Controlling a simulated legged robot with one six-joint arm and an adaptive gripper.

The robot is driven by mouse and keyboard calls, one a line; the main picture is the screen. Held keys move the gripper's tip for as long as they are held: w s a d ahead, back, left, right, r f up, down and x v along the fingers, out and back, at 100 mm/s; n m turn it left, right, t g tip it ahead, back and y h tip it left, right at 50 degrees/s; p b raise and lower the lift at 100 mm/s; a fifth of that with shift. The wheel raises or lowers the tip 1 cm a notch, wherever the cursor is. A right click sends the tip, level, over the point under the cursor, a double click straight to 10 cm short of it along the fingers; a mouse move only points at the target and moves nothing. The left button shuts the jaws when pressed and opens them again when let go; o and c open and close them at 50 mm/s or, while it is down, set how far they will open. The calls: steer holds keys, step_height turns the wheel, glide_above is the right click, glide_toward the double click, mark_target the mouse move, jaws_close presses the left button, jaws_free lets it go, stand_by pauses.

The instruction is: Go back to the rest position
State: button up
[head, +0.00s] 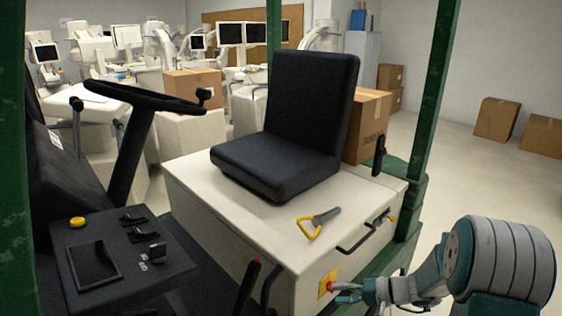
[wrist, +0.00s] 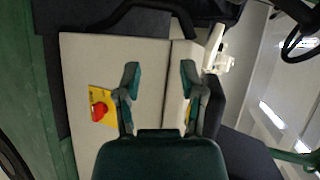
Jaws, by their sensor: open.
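My gripper (head: 350,292) is at the lower right in the head view, beside the front face of the white cart body (head: 230,240). In the wrist view my gripper (wrist: 159,76) has its two fingers spread apart, with nothing between them. A red button on a yellow plate (head: 326,284) is on the cart's side, close to the fingertips in the head view. In the wrist view the red button (wrist: 99,111) lies left of the left finger. I cannot tell whether any finger touches the cart.
A black handle (head: 362,235) sticks out near my arm. Green posts (head: 431,80) frame the cart. A steering wheel (head: 140,98) is at left. Open floor lies at right, with cardboard boxes (head: 497,119) behind.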

steer(key=s+r+n+t+h, duration=0.1)
steer(key=s+r+h, duration=0.6)
steer(key=s, duration=0.5)
steer(key=s+r+n+t+h, duration=0.1)
steer(key=s+r+n+h, duration=0.1)
steer(key=s+r+h, duration=0.4)
steer(key=s+r, duration=0.4)
steer(key=s, duration=0.1)
steer(key=shift+s+d+r+h, duration=0.15)
steer(key=shift+s+r+h, duration=0.1)
steer(key=shift+s+h, duration=0.15)
